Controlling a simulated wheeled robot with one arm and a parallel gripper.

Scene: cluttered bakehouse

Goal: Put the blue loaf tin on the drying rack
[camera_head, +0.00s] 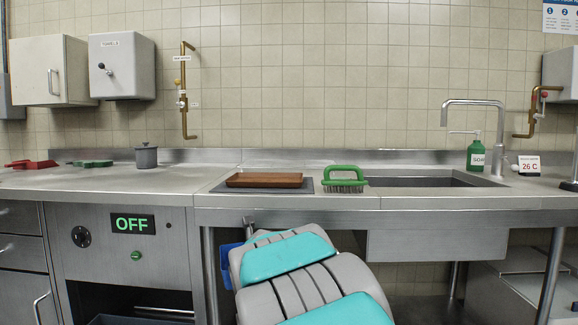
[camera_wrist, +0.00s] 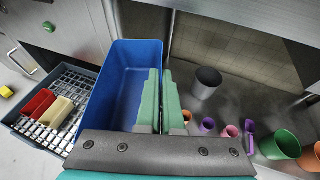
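The blue loaf tin (camera_wrist: 126,84) is large in the wrist view, its open top facing the camera. My gripper (camera_wrist: 162,85) has one green finger inside the tin and one outside, close together on its right wall, so it looks shut on that wall. In the head view only a blue piece of the tin (camera_head: 227,262) shows beside my arm, below the counter; my arm hides the rest.
A dark bin (camera_wrist: 207,82) and several coloured cups stand low at right. The counter above bears a brown board (camera_head: 264,180), a green brush (camera_head: 345,178) and a sink (camera_head: 415,181).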

